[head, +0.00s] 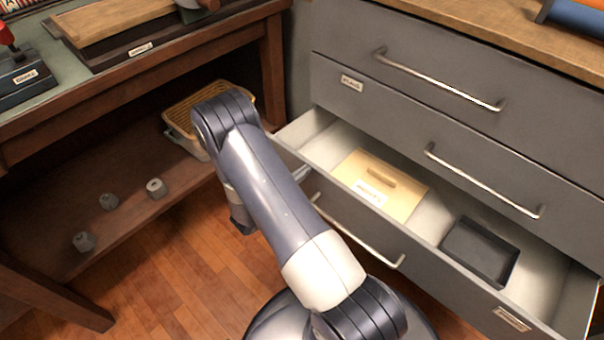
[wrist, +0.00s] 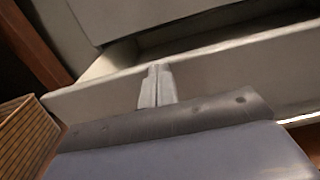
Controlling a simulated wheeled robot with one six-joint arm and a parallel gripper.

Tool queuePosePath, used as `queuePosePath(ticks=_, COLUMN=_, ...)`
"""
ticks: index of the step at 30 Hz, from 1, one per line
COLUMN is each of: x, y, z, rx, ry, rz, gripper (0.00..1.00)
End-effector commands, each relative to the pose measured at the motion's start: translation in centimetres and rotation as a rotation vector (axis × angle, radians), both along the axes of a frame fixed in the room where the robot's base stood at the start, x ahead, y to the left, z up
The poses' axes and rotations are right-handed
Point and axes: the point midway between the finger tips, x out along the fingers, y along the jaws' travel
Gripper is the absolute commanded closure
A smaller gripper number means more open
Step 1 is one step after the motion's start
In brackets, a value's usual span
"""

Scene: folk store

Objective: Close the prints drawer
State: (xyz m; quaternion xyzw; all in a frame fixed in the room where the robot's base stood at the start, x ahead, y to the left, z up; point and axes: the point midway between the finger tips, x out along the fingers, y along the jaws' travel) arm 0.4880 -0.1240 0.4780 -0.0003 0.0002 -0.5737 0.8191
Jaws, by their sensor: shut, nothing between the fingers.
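The open drawer (head: 437,278) is grey with a pale interior and a long bar handle (head: 352,236). It sticks out of the grey cabinet below two shut drawers. Its front label (head: 512,318) is too small to read. My gripper (wrist: 157,72) is shut and empty, with its fingertips at the drawer's front panel (wrist: 215,80), towards its left end. I cannot tell whether they touch it. In the head view my arm hides most of the gripper; a light part of it (head: 301,172) shows beside the drawer front.
A wicker basket (head: 181,119) stands on the low wooden shelf (head: 150,215) at left, close to my arm, with several small grey weights. Wooden floor (head: 185,285) is free in front.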

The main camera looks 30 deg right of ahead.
Motion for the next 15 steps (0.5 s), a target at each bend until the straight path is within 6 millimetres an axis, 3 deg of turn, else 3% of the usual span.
queuePosePath(ticks=15, x=0.20, y=-0.65, z=0.00, rx=0.000, ry=-0.001, rz=-0.002, gripper=1.00)
